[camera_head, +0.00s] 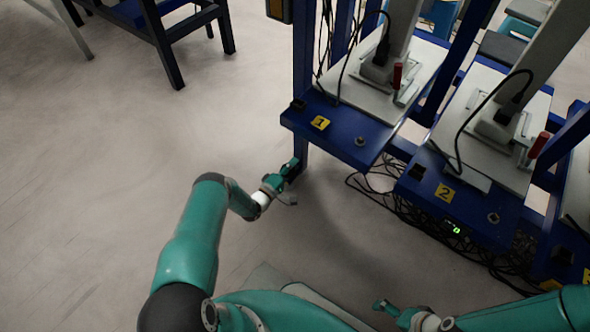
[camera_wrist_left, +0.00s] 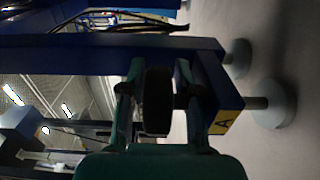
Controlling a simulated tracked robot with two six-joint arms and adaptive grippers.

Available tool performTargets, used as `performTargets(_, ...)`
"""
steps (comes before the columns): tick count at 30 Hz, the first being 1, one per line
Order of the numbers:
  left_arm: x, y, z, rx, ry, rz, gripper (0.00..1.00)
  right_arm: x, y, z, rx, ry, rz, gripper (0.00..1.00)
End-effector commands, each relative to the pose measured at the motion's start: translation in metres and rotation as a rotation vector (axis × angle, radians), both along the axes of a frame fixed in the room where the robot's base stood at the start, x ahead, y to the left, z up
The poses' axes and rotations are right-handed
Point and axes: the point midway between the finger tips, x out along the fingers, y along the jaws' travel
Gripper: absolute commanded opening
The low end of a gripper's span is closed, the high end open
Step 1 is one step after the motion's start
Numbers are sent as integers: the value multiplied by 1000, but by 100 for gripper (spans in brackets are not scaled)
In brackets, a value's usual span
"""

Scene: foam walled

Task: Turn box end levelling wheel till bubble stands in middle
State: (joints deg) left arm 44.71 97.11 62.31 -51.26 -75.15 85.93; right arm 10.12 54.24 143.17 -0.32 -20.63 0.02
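In the left wrist view, a black ribbed wheel (camera_wrist_left: 158,100) sits between the two teal fingers of my left gripper (camera_wrist_left: 160,92). The dark pads meet it from both sides. A blue beam end with a yellow "A" label (camera_wrist_left: 226,122) lies just to the right. In the head view, my left gripper (camera_head: 288,172) is at the front corner leg of the blue stand marked 1 (camera_head: 345,133); the wheel is too small to make out there. My right gripper (camera_head: 384,306) is low at the front, away from the stands; its finger gap is unclear. No bubble is readable.
A second blue stand marked 2 (camera_head: 470,215) stands to the right. Loose black cables (camera_head: 385,200) lie on the floor beneath the stands. Round grey feet (camera_wrist_left: 272,104) show in the wrist view. The floor (camera_head: 110,150) on the left is clear.

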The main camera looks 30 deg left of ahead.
Motion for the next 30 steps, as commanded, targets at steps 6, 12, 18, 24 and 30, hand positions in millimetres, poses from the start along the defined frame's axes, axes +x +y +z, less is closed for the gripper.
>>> performTargets(6, 1, 0, 1, 0, 0, 0, 32, 0, 0, 0, 0, 0, 0, 100)
performTargets(12, 1, 0, 0, 0, 0, 0, 7, 0, 0, 0, 0, 0, 0, 100)
performTargets(18, 0, -9, 0, -1, 2, 0, 0, 0, 0, 0, 0, 0, 0, 100)
performTargets(24, -1, 3, -1, 0, 2, 9, 0, 0, 0, 0, 0, 0, 0, 100)
performTargets(30, -2, 7, -1, 1, 4, 17, 0, 0, 0, 0, 0, 0, 0, 100)
